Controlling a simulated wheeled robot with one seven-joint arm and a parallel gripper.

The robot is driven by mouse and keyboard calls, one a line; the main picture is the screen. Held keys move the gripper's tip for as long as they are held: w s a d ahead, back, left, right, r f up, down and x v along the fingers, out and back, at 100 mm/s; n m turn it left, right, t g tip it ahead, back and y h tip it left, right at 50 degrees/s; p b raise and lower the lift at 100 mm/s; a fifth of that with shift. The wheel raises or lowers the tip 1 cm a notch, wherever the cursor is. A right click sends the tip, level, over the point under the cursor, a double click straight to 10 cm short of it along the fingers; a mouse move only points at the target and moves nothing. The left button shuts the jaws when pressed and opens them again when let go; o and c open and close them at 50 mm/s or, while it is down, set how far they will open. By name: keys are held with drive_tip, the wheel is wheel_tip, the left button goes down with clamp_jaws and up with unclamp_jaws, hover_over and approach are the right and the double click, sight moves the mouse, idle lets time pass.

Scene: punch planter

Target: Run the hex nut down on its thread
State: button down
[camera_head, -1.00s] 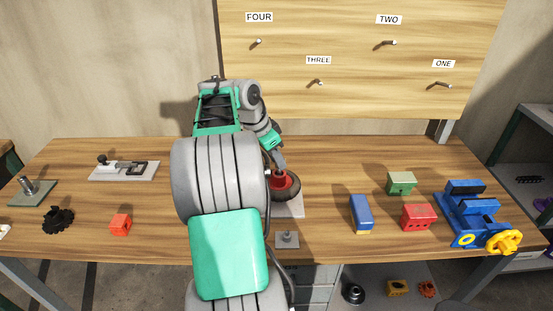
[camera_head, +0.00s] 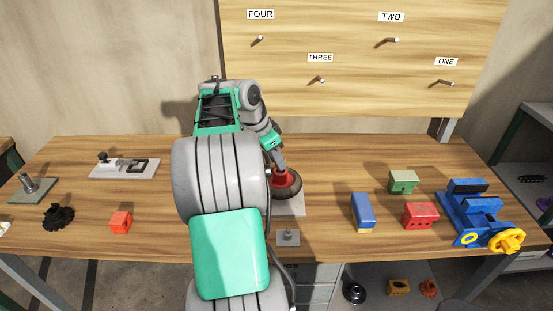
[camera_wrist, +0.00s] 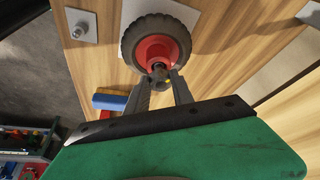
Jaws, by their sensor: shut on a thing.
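A black-tyred wheel (camera_head: 294,188) with a red hub (camera_head: 284,181) lies flat on a pale plate (camera_head: 292,209) near the middle of the bench. In the wrist view the tyre (camera_wrist: 138,28) and red hub (camera_wrist: 150,46) are at the top. My gripper (camera_wrist: 160,77) is over the hub centre, its two fingers shut on a small dark grey piece (camera_wrist: 159,68), seemingly the hex nut. The fingers and shadow partly hide it, so I cannot tell how far it sits on the thread. In the head view my gripper (camera_head: 281,170) reaches the hub from above.
A small plate with a short stud (camera_head: 288,237) lies in front of the wheel. A blue block (camera_head: 362,212), red block (camera_head: 420,215), green block (camera_head: 403,181) and blue vise (camera_head: 478,213) stand right. An orange block (camera_head: 120,222) and black gear (camera_head: 59,218) lie left.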

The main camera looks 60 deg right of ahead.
drive_tip(key=shift+f+b, duration=0.6)
drive_tip(key=shift+f, duration=0.15)
drive_tip(key=shift+r, duration=0.1)
drive_tip(key=shift+r+m+p, duration=0.1)
drive_tip(key=shift+m+p, duration=0.2)
drive_tip(key=shift+p, duration=0.2)
drive_tip(key=shift+w+d+m+g+y+p, duration=0.15)
drive_tip(key=shift+m+g+y+p, duration=0.2)
drive_tip(key=shift+m+p, duration=0.8)
drive_tip(key=shift+w+d+m+g+y+p, duration=0.15)
drive_tip(key=shift+m+g+y+p, duration=0.15)
drive_tip(key=shift+m+p, duration=0.8)
drive_tip(key=shift+d+r+m+g+y+p, duration=0.15)
drive_tip(key=shift+m+g+y+p, duration=0.15)
drive_tip(key=shift+m+p, duration=1.05)
drive_tip(key=shift+w+d+m+y+p, duration=0.15)
drive_tip(key=shift+m+y+p, duration=0.2)
drive_tip(key=shift+m+p, duration=0.65)
drive_tip(key=shift+s+d+m+y+p, duration=0.1)
drive_tip(key=shift+m+y+p, duration=0.3)
drive_tip(key=shift+p, duration=0.95)
drive_tip(key=c, duration=1.6)
unclamp_jaws()
drive_tip(key=o, duration=0.9)
drive_tip(key=shift+a+f, duration=0.1)
drive_tip(key=shift+f, duration=0.2)
